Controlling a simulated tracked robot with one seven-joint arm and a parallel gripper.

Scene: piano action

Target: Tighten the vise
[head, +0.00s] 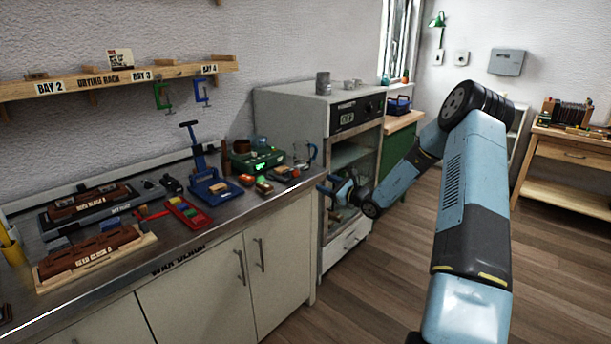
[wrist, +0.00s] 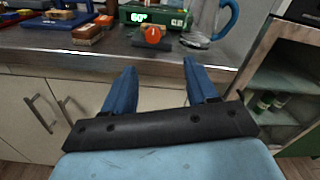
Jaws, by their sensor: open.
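A blue clamp-like device (head: 208,178) with an upright post and a T-shaped top handle stands on the worktop; it looks most like the vise, but I cannot be certain. Part of its blue base shows at the upper left of the wrist view (wrist: 62,20). My gripper (head: 327,185) is in front of the worktop's right end, to the right of the device and apart from it. In the wrist view its two blue fingers (wrist: 159,68) are spread, with nothing between them, pointing toward the worktop edge.
A green box with a lit display (head: 257,160), an orange-knobbed item (wrist: 152,36) and a blue-handled glass mug (head: 304,157) crowd the worktop's right end. A red tray (head: 188,213) lies left of the blue device.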

